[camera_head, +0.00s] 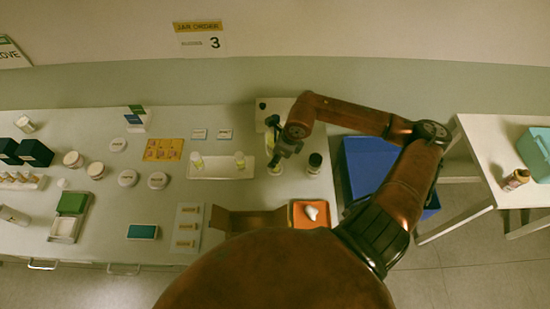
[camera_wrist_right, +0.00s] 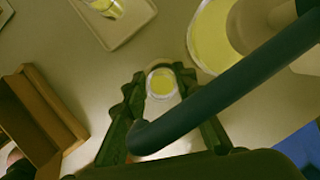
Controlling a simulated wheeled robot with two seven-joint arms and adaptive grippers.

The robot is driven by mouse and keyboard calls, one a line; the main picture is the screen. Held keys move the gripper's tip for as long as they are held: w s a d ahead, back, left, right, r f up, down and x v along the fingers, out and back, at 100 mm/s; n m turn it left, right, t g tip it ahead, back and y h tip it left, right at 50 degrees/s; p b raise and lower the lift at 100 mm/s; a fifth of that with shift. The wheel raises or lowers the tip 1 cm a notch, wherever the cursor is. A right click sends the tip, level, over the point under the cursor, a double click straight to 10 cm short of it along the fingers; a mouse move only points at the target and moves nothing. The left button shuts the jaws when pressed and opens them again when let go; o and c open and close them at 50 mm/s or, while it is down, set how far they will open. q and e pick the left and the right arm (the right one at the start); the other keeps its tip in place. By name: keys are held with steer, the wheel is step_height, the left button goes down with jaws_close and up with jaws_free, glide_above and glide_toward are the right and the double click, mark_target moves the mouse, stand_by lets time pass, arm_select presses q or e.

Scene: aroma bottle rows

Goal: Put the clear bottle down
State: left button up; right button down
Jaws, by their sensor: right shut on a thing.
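The clear bottle (camera_wrist_right: 162,83), with yellow liquid showing at its round top, is between the two dark fingers of my right gripper (camera_wrist_right: 160,90) in the wrist view. The fingers are shut on it. In the head view my right gripper (camera_head: 282,157) points down over the white table, just right of the pale tray (camera_head: 222,174), and the clear bottle (camera_head: 275,169) shows below it. I cannot tell whether its base touches the table. My left gripper is not in view.
A dark-capped bottle (camera_head: 315,162) stands to the right. A large yellow-filled vessel (camera_wrist_right: 212,38) is close by. An open brown box (camera_head: 246,219) and an orange tray (camera_head: 299,220) lie nearer me.

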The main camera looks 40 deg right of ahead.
steer(key=c, duration=1.8)
jaws_free()
steer(key=shift+c, duration=0.2)
steer(key=p+v, duration=0.1)
steer(key=v, duration=1.1)
steer(key=shift+r, duration=0.1)
